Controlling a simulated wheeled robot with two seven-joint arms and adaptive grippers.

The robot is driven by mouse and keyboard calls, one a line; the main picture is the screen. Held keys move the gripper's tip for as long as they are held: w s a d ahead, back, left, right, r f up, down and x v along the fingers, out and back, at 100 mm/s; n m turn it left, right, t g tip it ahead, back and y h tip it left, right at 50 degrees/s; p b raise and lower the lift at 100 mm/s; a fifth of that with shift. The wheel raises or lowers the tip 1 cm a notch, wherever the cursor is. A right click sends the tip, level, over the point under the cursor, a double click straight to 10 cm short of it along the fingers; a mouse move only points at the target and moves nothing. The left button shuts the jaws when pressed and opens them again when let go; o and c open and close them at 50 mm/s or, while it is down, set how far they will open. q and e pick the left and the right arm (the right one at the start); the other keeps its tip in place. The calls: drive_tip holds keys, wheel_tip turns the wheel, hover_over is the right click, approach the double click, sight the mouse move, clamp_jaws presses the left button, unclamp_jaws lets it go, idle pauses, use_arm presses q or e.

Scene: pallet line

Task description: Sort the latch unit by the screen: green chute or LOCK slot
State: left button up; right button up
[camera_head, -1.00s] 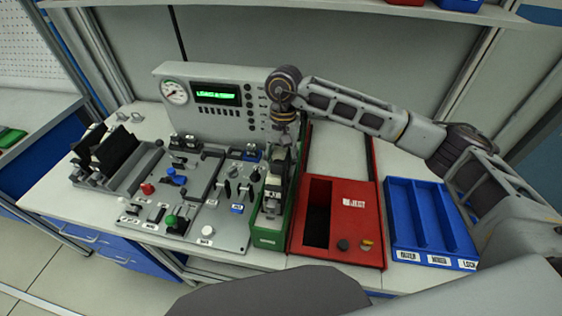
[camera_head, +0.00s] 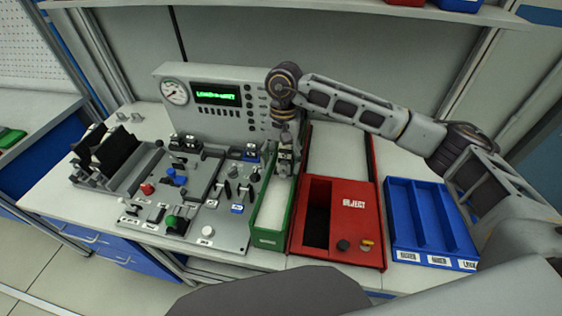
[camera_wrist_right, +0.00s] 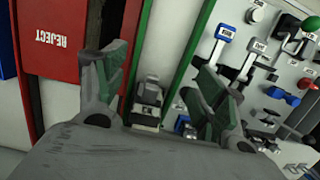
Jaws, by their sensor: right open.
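The green chute (camera_head: 263,240) is a long green-walled tray with a pale floor, between the control panel and the red box. My right gripper (camera_wrist_right: 165,90) is open over the chute's far part, fingers spread; in the head view it shows small (camera_head: 285,155). A small grey and black unit (camera_wrist_right: 148,104), apparently the latch unit, shows between and beyond the fingers, within the chute. I cannot tell whether it touches them. The screen (camera_head: 216,94) shows green text that seems to read "LOAD A UNIT". The blue tray (camera_head: 398,227) has the LOCK label at its right slot. My left gripper is out of view.
A red REJECT box (camera_head: 366,215) with a dark opening stands right of the chute, between it and the blue tray. The panel (camera_head: 222,226) on the left carries several levers and knobs. A gauge console (camera_head: 162,72) stands behind.

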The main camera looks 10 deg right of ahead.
wheel_tip(320, 180, up, 11)
drive_tip(key=w, duration=0.2)
drive_tip(key=shift+d, duration=0.4)
drive_tip(key=shift+s, duration=0.1)
idle(1.6)
